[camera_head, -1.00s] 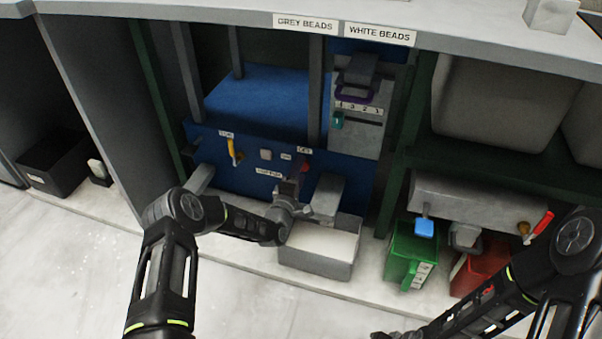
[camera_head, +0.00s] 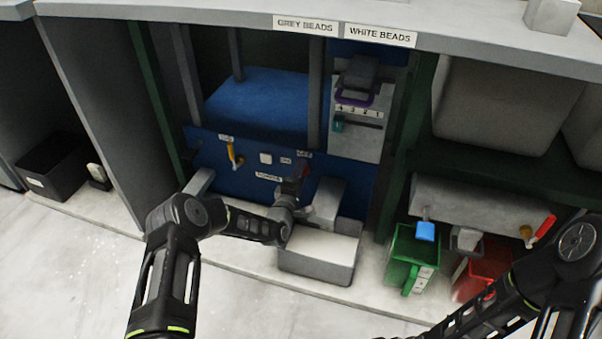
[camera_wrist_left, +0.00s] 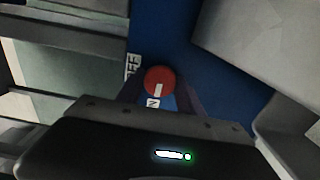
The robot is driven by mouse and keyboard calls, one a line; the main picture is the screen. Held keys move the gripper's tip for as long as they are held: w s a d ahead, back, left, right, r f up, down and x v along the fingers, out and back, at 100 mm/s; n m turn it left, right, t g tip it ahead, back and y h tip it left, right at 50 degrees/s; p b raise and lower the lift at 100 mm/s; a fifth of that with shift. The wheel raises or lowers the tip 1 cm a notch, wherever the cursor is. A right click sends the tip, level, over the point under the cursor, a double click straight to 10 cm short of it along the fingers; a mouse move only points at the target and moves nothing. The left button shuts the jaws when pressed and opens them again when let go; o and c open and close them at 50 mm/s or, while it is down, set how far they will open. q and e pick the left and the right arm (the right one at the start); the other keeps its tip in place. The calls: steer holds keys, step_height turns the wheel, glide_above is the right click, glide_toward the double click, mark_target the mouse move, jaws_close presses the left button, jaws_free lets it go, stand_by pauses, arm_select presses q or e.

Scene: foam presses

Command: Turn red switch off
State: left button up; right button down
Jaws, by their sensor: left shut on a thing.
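The red switch (camera_wrist_left: 160,80) is a round red knob with a white mark on the blue press panel (camera_head: 240,180). In the left wrist view its mark points down towards the ON label (camera_wrist_left: 153,103); the OFF label (camera_wrist_left: 133,67) is at its upper left. My left gripper (camera_head: 301,184) is at the switch, and its fingers lie on both sides of the knob in the left wrist view (camera_wrist_left: 160,98), shut on it. In the head view the gripper partly hides the switch. Only a sliver of my right gripper may show at the bottom edge; its fingers cannot be made out.
A grey box (camera_head: 318,268) stands below the panel, under my left gripper. A grey spout (camera_head: 327,195) juts out right of the switch. A yellow lever (camera_head: 231,153) is on the panel's left. Green (camera_head: 402,260) and red (camera_head: 478,275) bins stand at right.

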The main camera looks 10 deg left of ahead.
arm_select(q)
steer(key=c, duration=0.4)
steer(key=shift+o, duration=0.2)
steer(key=shift+m, duration=9)
steer(key=shift+f, duration=0.1)
steer(key=o, duration=1.3)
